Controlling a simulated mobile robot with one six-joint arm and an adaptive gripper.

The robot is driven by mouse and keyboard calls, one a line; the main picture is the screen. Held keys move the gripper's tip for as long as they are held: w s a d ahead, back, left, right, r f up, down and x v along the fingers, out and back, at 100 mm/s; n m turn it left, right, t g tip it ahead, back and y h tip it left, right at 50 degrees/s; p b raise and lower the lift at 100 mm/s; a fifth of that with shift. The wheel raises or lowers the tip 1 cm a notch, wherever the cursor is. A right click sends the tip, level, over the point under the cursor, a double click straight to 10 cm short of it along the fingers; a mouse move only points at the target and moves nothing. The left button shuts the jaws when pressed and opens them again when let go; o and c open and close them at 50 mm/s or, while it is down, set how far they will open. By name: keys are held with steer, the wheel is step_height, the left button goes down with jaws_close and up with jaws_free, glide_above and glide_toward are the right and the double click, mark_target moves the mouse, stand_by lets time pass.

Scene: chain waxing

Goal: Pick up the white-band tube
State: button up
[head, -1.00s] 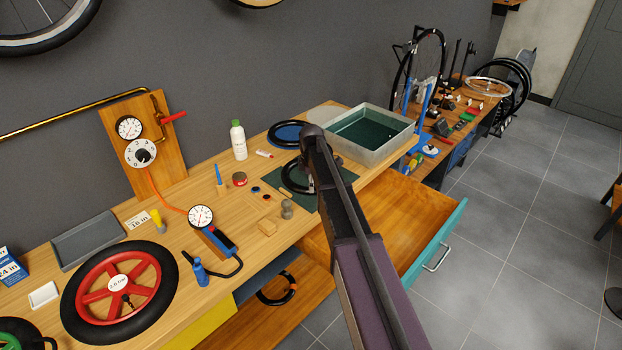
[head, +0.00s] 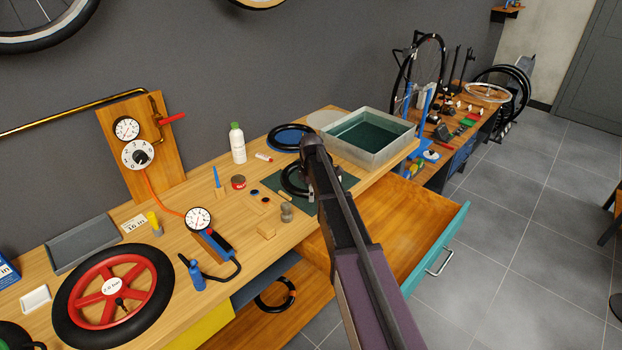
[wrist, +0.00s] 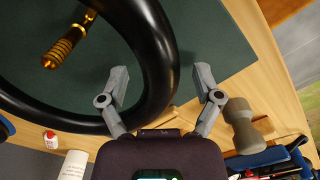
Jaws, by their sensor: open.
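A thick black tube (wrist: 162,50) with a brass valve (wrist: 64,46) lies on a dark green mat (wrist: 215,35); no white band shows on its visible part. My gripper (wrist: 162,78) is open above the mat, with one finger on the inner side of the tube's ring and the other outside it. I cannot tell how far above the tube they are. In the head view my arm partly hides this tube (head: 290,180). Another black tube (head: 281,135) lies on a blue mat behind.
A grey, waisted object (wrist: 243,125) stands close to the right finger. A metal basin (head: 372,158) stands right of the mat, above an open drawer (head: 425,225).

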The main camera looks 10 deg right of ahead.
steer(key=shift+c, duration=0.2)
jaws_close()
steer(key=shift+r, duration=0.1)
step_height(320, 180, up, 10)
steer(key=p, duration=1)
stand_by(0.7)
